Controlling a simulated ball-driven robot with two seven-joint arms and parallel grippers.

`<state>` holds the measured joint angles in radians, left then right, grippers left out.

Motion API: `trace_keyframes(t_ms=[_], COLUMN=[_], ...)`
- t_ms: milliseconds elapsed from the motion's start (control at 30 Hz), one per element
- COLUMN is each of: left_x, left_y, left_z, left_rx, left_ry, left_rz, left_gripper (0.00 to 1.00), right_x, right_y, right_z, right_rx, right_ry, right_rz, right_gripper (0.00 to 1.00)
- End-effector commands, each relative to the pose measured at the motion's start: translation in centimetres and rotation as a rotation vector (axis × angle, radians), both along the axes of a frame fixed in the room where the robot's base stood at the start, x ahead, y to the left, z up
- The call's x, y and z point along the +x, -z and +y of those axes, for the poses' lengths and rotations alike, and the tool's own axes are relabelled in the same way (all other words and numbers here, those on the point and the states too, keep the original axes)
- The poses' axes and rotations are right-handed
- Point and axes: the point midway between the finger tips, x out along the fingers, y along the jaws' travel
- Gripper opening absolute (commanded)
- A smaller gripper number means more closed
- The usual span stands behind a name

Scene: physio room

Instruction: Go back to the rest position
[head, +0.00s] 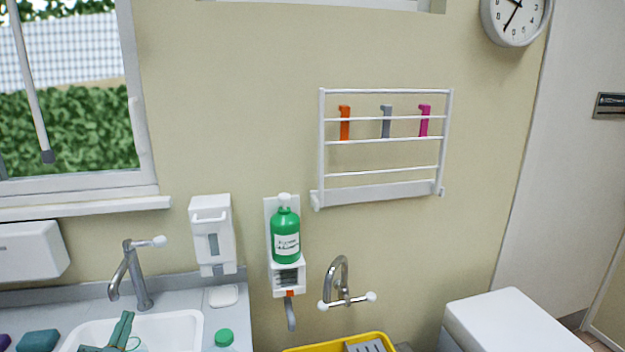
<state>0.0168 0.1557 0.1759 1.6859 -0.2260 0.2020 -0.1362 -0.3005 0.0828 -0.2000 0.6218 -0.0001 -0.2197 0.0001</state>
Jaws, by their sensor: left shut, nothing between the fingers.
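My right gripper is not in view.
A green dispenser bottle (286,236), white dispenser (212,235) and rack (381,190) are on the wall. A yellow tray (320,346) and white box top (512,322) are lower right.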

Motion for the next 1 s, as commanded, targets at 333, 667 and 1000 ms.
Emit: trace_keyframes(t_ms=[333,667,1000], left_x=[-2.3,-9.4,-19.7], left_y=[3.6,9.0,11.4], left_z=[-2.0,-4.9,-6.4], left_rx=[0.054,0.168,0.303], left_ry=[-0.032,-0.093,-0.153], left_rz=[0.229,0.645,1.057], left_gripper=[0.00,0.00,0.00], right_x=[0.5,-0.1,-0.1], right_y=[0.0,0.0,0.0], right_z=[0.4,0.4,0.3], right_rx=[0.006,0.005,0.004], right_ry=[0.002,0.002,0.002], right_rz=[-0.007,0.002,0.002], right_gripper=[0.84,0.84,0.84])
